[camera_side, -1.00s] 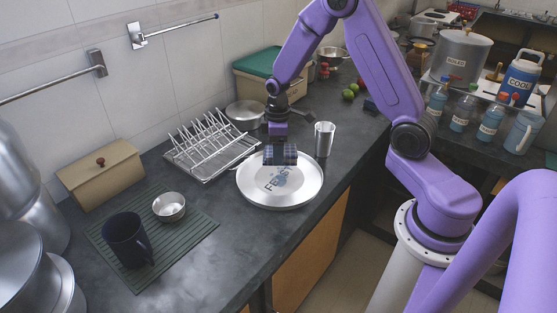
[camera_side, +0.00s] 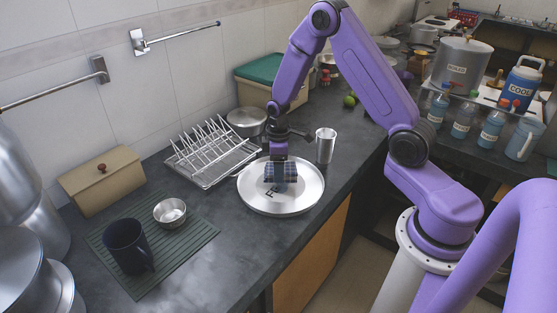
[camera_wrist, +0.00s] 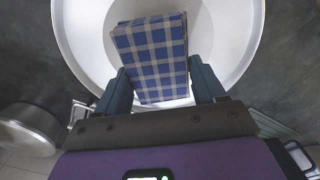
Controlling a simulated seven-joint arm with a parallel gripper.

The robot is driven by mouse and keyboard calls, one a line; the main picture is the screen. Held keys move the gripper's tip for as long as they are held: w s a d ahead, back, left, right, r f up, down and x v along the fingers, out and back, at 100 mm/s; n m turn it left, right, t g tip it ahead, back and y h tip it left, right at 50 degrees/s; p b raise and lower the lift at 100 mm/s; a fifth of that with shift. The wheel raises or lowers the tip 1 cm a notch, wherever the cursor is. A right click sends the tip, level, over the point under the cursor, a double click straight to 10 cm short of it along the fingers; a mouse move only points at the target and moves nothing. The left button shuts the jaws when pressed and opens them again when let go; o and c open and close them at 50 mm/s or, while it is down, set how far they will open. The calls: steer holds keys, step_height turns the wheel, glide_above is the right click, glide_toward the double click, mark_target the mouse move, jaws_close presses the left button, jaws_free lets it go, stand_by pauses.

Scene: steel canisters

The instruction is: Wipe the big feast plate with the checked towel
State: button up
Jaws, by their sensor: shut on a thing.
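The big round feast plate (camera_side: 300,199) is silvery white and lies on the dark counter, with dark lettering partly visible. The blue-and-white checked towel (camera_side: 288,172) is a small folded pad over the middle of the plate. My gripper (camera_side: 279,166) points down and is shut on the towel. In the wrist view, the teal fingers of my gripper (camera_wrist: 162,90) flank the near part of the towel (camera_wrist: 152,50), with the plate (camera_wrist: 228,30) around it. The towel hides part of the lettering. It looks at or very near the plate's surface; exact contact is unclear.
A steel tumbler (camera_side: 325,146) stands close behind the plate at right. A wire rack on a tray (camera_side: 212,150) and a lidded pot (camera_side: 246,122) are at left and behind. A green mat (camera_side: 185,246) holds a dark mug (camera_side: 127,246) and a bowl (camera_side: 170,212).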

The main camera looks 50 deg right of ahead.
steer(key=shift+f, duration=0.85)
steer(key=shift+d+f, duration=0.25)
steer(key=shift+f, duration=0.25)
steer(key=shift+d+f, duration=0.2)
steer(key=shift+f, duration=0.3)
steer(key=shift+c, duration=0.3)
steer(key=shift+w+d, duration=0.1)
steer(key=shift+d, duration=1.3)
steer(key=shift+a, duration=1.8)
steer(key=shift+r, duration=4.05)
steer(key=shift+a, duration=0.1)
